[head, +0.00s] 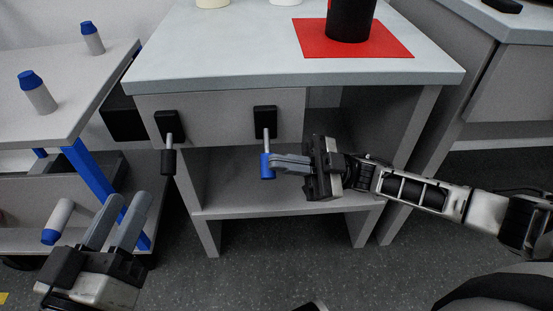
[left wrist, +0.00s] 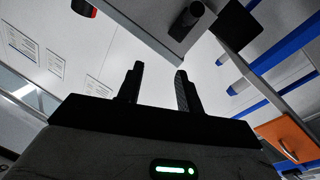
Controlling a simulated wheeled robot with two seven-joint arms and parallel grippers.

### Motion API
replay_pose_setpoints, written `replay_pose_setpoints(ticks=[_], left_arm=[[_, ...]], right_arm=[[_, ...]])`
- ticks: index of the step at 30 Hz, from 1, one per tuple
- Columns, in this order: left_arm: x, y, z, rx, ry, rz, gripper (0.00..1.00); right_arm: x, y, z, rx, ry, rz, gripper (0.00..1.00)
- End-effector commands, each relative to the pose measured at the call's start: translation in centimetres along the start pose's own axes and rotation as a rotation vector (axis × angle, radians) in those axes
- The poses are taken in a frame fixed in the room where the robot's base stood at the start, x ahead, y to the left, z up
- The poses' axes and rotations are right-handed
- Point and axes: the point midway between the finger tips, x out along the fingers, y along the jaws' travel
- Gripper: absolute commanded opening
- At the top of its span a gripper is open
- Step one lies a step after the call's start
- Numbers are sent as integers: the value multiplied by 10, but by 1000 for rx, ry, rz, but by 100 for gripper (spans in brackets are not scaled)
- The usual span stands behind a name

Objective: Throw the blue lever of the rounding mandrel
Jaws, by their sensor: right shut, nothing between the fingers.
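The blue lever (head: 266,166) hangs down on a thin metal rod from a black mount (head: 265,118) on the front of the grey bench. A similar black lever (head: 168,161) hangs from a second mount to its left. My right gripper (head: 275,164) is shut, its fingertips right beside the blue grip on its right side. I cannot tell whether they touch it. My left gripper (head: 129,203) is open and empty at the lower left, away from both levers. Its two spread fingers also show in the left wrist view (left wrist: 158,76).
A black cylinder (head: 350,18) stands on a red mat (head: 306,43) on the bench top (head: 220,60). Blue-capped bottles (head: 42,98) stand on the left table, and another lies tilted below (head: 61,218). An open shelf (head: 240,193) lies under the levers.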

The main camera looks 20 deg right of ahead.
Motion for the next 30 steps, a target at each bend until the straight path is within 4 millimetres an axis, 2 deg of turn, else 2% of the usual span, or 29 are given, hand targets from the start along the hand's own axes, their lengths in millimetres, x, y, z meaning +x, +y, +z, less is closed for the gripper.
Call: replay_pose_setpoints(ticks=[9, 26, 30], left_arm=[[1, 0, -2, 17, 15, 4, 36], [1, 2, -6, 9, 7, 6, 36], [-9, 2, 16, -108, -121, -37, 36]], right_arm=[[-7, -2, 1, -5, -5, 12, 0], [-5, -1, -3, -3, -5, 12, 0], [2, 2, -16, -2, -4, 10, 0]])
